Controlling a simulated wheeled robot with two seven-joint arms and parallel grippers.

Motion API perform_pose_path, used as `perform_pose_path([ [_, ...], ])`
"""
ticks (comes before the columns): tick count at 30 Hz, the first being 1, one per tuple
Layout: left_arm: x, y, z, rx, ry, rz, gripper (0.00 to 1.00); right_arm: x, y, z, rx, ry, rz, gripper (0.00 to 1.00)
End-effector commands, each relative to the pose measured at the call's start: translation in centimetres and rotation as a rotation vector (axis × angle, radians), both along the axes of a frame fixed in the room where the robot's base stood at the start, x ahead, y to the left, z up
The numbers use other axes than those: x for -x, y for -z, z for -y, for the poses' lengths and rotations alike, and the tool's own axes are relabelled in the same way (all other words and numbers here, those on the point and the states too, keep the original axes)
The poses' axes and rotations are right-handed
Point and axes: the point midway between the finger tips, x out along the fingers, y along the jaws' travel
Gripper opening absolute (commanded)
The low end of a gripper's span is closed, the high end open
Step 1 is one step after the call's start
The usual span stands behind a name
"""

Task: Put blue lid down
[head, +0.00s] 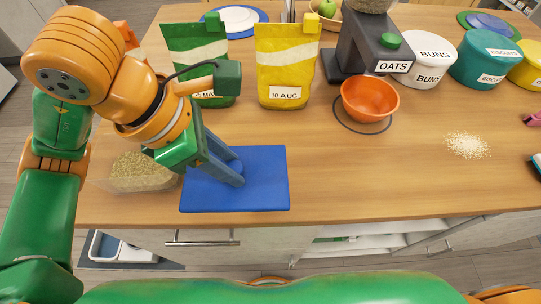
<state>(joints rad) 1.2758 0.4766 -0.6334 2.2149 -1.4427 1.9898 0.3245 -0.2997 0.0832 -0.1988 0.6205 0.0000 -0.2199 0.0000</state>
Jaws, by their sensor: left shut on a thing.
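The blue lid (265,190) is a flat blue rectangle at the front left of the wooden counter. It looks level, and I cannot tell whether it rests on the wood or hovers just above it. My left gripper (232,172) points down over the lid's middle, shut on its raised blue part, which the fingers mostly hide. A clear open box (135,176) of pale flakes stands just left of the lid, partly behind my left arm. My right gripper is not in view.
A green bag (200,50), a yellow bag (284,75) and a grey dispenser (365,50) stand behind. An orange bowl (370,98) sits before the dispenser. Spilled flakes (467,145) lie at right. Lidded tubs (485,60) stand back right. The front middle of the counter is clear.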

Motion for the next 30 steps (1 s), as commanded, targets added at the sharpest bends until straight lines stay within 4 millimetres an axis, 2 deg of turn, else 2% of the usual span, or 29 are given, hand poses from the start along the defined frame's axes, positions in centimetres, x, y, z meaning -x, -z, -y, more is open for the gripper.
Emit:
perform_pose_path([
  [3,-3.2,1.1,2.2,0.001,-0.001,-0.011,0.00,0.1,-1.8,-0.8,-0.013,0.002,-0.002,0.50],
  [6,-5.1,4.0,3.3,-0.001,0.000,-0.009,0.00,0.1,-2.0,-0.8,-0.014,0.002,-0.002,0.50],
  [9,-6.5,5.9,4.1,0.000,0.000,-0.005,0.00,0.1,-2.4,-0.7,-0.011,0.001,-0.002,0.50],
  [13,-7.6,7.4,4.8,0.000,-0.001,-0.004,0.00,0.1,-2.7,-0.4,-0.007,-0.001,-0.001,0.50],
  [16,-7.6,9.2,4.8,-0.002,0.000,-0.006,0.00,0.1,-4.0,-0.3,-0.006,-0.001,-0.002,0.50],
  [19,-7.7,10.5,4.8,0.000,-0.001,-0.001,0.00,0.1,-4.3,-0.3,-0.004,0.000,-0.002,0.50],
  [30,-7.8,11.2,4.8,0.000,0.000,0.002,0.00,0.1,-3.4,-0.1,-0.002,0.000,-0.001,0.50],
])
